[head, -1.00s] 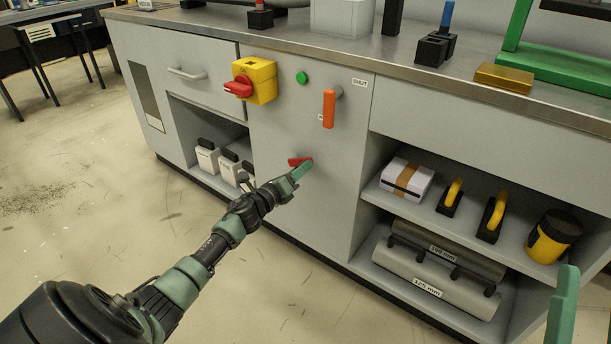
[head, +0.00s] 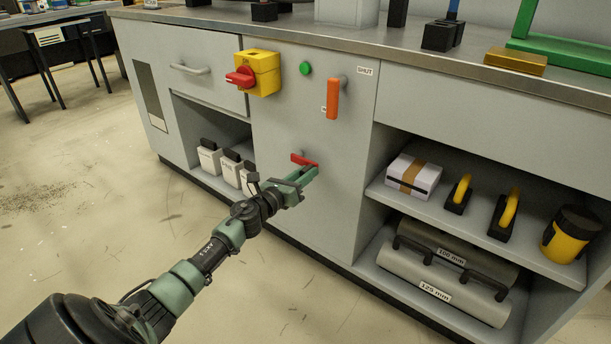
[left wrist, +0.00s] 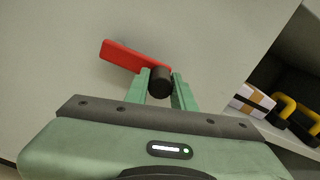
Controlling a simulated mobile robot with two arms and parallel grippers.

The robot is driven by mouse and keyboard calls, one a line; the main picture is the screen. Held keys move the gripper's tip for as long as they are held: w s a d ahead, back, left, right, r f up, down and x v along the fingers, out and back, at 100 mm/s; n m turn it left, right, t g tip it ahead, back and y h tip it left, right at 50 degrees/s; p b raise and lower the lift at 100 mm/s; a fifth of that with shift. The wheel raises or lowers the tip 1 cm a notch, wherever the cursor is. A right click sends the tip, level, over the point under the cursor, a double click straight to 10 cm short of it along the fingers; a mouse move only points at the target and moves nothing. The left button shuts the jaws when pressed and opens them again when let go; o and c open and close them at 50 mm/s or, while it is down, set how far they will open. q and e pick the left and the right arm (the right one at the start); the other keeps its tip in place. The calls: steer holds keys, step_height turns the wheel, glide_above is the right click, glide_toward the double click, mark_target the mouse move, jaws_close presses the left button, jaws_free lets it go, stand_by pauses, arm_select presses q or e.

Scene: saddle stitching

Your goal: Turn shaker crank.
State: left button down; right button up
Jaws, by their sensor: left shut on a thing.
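The shaker crank is a red arm (head: 302,159) with a black knob, low on the grey cabinet front. In the left wrist view the red arm (left wrist: 135,57) slopes down to the right, towards the black knob (left wrist: 160,82). My left gripper (head: 306,175) is at the crank's right end in the head view. In the left wrist view its fingers (left wrist: 160,90) are on both sides of the knob, shut on it. My right gripper is out of view.
Above the crank are an orange handle (head: 333,98), a green button (head: 305,68) and a yellow box with a red switch (head: 257,73). Open shelves to the right hold a white box (head: 413,175), yellow-handled tools (head: 460,190) and grey rolls (head: 440,280).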

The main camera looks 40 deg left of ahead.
arm_select(q)
steer(key=shift+f, duration=0.1)
steer(key=c, duration=1.2)
jaws_free()
steer(key=shift+s, duration=0.1)
steer(key=shift+s+a+p, duration=0.1)
steer(key=shift+s+p, duration=0.7)
steer(key=shift+s, duration=3)
